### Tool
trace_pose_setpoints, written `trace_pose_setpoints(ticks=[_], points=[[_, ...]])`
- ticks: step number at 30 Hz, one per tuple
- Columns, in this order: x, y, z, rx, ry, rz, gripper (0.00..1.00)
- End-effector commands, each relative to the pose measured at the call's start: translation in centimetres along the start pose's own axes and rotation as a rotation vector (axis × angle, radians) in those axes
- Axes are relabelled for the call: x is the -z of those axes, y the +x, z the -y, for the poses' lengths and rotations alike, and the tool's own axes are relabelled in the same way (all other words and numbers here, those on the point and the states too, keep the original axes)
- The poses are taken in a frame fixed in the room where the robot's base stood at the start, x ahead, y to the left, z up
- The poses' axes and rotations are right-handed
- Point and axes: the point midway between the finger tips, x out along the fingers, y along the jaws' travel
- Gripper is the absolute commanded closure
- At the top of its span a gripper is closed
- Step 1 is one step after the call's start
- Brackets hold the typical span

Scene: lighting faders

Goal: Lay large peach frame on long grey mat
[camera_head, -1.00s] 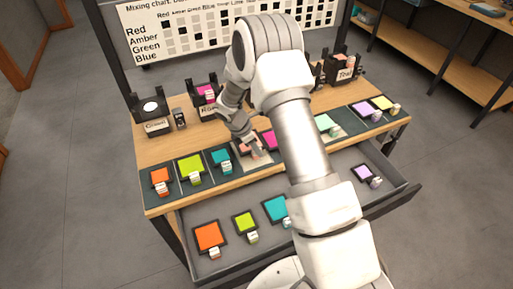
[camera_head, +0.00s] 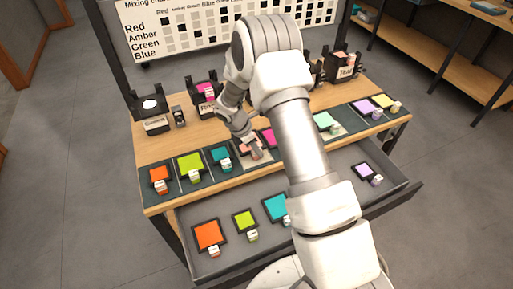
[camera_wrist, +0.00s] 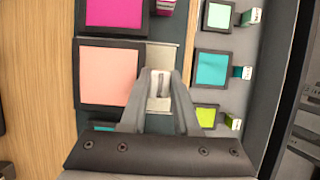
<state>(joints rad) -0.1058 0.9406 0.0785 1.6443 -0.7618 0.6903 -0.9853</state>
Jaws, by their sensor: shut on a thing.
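The large peach frame (camera_wrist: 108,76) is a peach square with a dark border; it also shows in the head view (camera_head: 247,147), partly hidden by my gripper. My gripper (camera_wrist: 160,88) is shut on the pale tab block at the frame's side. The long grey mat (camera_wrist: 164,57) is a lighter grey piece of the tabletop strip, showing beside and beneath the frame. The frame is over this mat, between the magenta and teal frames. I cannot tell whether it touches the mat or hangs slightly above it.
A magenta frame (camera_wrist: 112,14) and a teal frame (camera_head: 221,156) lie close on either side. The open drawer (camera_head: 325,222) in front holds several more coloured frames. Black holders, such as the one with a white disc (camera_head: 151,114), stand behind the strip.

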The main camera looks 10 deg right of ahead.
Motion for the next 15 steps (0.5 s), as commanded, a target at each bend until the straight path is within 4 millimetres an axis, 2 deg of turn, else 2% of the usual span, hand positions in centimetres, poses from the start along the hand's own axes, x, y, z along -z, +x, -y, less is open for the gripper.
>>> trace_pose_setpoints(ticks=[15], points=[[0.5,1.3,0.0,-0.001,0.000,0.000,1.00]])
